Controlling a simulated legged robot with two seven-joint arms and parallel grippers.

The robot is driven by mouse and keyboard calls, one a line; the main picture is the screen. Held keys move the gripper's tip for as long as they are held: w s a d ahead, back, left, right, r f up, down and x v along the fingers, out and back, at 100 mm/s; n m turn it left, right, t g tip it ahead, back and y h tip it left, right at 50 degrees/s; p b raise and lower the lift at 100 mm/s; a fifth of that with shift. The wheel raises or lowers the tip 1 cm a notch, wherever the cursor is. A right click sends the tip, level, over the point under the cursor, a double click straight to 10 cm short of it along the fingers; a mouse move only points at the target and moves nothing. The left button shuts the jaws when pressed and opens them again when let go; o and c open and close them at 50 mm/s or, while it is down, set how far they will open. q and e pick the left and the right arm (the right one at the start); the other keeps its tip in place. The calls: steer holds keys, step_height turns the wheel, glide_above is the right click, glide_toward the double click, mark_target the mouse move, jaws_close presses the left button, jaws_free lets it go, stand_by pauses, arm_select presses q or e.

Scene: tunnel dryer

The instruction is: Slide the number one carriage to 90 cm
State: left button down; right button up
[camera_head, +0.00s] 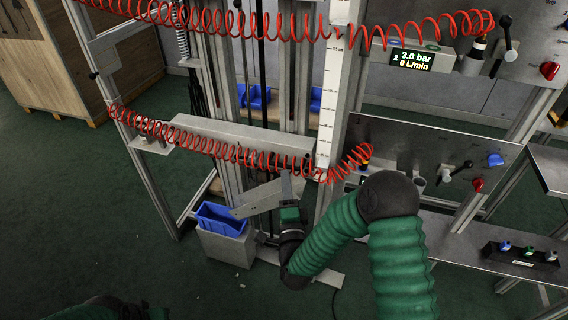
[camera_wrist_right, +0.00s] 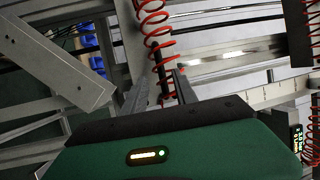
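A grey horizontal beam (camera_head: 240,137), which looks like the lower carriage, spans the frame with a red coiled hose (camera_head: 225,153) along it. I cannot read a number on it. A white vertical scale (camera_head: 331,95) stands at its right end; its figures are too small to read. My right gripper (camera_head: 289,187) is just below the beam's right part, by a flat grey plate (camera_head: 258,198). In the right wrist view its two fingers (camera_wrist_right: 158,88) stand apart, with the red hose (camera_wrist_right: 155,40) beyond them and nothing visibly held. Only green arm sleeve of my left side shows at bottom left.
A blue bin (camera_head: 221,219) sits on a grey block below the beam. The upper panel's display (camera_head: 410,60) reads 2, 3.0 bar, 0 L/min. My right arm partly covers the lower panel (camera_head: 440,150).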

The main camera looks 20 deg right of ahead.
mark_target(283, 164)
steer(key=x, duration=0.6)
steer(key=shift+w+b, duration=0.3)
steer(key=shift+r, duration=0.1)
jaws_close()
steer(key=shift+s+f, duration=0.1)
steer(key=shift+f, duration=0.15)
stand_by(0.6)
